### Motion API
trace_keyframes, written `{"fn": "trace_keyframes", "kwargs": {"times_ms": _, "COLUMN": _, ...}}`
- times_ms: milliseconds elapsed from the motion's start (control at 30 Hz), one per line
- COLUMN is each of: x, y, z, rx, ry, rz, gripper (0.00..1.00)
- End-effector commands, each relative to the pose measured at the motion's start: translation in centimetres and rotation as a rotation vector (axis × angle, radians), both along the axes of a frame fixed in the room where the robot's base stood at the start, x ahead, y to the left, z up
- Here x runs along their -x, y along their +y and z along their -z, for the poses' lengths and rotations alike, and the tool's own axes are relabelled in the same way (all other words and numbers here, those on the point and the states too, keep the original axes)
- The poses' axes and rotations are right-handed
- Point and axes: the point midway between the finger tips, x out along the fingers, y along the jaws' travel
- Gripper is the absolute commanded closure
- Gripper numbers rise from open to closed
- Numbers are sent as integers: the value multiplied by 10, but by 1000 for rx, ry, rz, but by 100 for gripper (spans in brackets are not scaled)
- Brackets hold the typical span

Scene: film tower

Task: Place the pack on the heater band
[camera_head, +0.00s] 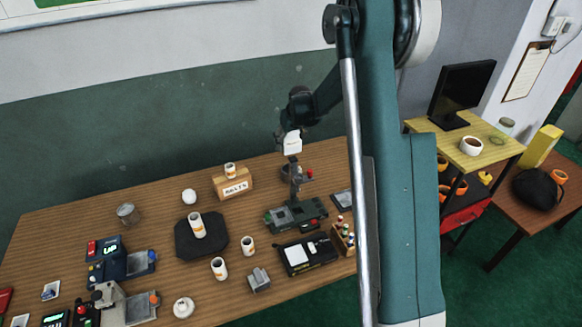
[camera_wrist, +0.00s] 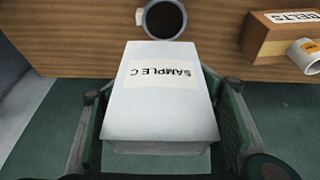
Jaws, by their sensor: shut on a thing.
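My gripper (camera_head: 294,125) is shut on a white box-shaped pack (camera_head: 292,144) and holds it in the air near the back edge of the table. In the wrist view the pack (camera_wrist: 155,108) fills the middle, with a label reading "SAMPLE C" upside down. Dark green fingers press it from both sides. I cannot tell for sure which thing is the heater band.
A black pad (camera_head: 185,240) carries another cup (camera_head: 197,226). Several machines crowd the front left.

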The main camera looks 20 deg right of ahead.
Motion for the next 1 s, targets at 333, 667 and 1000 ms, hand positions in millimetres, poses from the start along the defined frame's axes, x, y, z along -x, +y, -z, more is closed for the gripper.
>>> {"fn": "trace_keyframes", "kwargs": {"times_ms": 333, "x": 0, "y": 0, "z": 40, "rx": 0, "ry": 0, "rz": 0, "gripper": 60}}
{"fn": "trace_keyframes", "kwargs": {"times_ms": 667, "x": 0, "y": 0, "z": 61, "rx": 0, "ry": 0, "rz": 0, "gripper": 60}}
{"fn": "trace_keyframes", "kwargs": {"times_ms": 1000, "x": 0, "y": 0, "z": 66, "rx": 0, "ry": 0, "rz": 0, "gripper": 60}}
